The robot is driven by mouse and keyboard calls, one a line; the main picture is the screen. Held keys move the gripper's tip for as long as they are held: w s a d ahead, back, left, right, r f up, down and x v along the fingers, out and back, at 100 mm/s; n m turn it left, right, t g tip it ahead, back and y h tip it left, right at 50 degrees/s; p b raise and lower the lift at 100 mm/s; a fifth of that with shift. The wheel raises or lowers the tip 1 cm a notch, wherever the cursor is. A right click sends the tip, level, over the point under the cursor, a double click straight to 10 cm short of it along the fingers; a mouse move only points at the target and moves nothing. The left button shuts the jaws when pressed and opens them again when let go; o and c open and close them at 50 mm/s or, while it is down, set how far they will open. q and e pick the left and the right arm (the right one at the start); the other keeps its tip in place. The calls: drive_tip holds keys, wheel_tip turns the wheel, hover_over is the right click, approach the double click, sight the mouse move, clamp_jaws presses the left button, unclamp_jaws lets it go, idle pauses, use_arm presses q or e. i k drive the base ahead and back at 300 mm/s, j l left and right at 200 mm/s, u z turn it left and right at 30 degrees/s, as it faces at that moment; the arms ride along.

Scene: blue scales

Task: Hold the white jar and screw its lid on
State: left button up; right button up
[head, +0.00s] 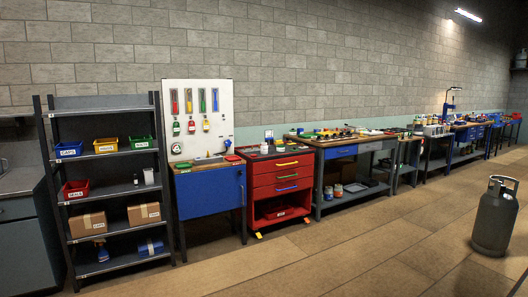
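Neither of my grippers shows in the head view. Small white and red containers (337,190) also stand on the lower shelf of a workbench. I cannot make out a separate lid anywhere.
The dark rack (110,187) holds coloured bins and cardboard boxes. A blue cabinet (209,198), a red drawer chest (277,180) and several workbenches line the brick wall. A dark gas cylinder (495,218) stands at the right. The floor (340,245) in front is clear.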

sight(264, 147)
drive_tip(key=i+u, duration=0.35)
drive_tip(key=i, duration=3.65)
